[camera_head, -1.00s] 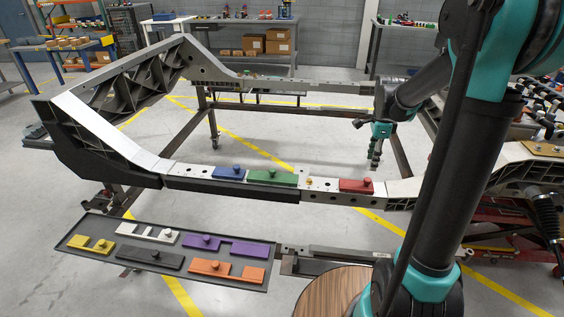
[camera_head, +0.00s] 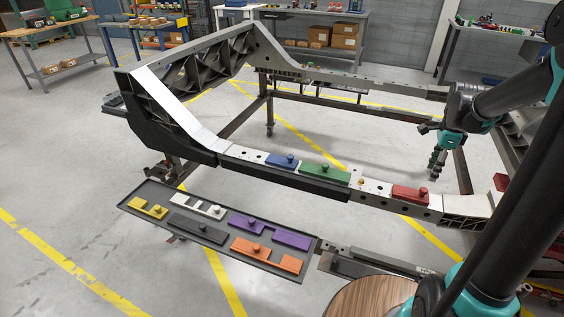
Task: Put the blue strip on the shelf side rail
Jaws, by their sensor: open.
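The blue strip (camera_head: 282,160), with a small knob on top, lies on the near side rail (camera_head: 377,188) of the chassis frame, just left of a green strip. The near rail is the one on the side of the dark tray of strips. My gripper (camera_head: 434,172) points down with its fingers open and empty. In the picture it appears above and behind the red strip, well to the right of the blue strip. Its exact height and depth relative to the rail are hard to judge.
The green strip (camera_head: 325,173) and red strip (camera_head: 410,194) also lie on the near rail. A dark tray (camera_head: 140,206) in front holds yellow, white, dark, purple and orange strips. A round wooden top (camera_head: 362,300) stands at the bottom. Workbenches stand behind.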

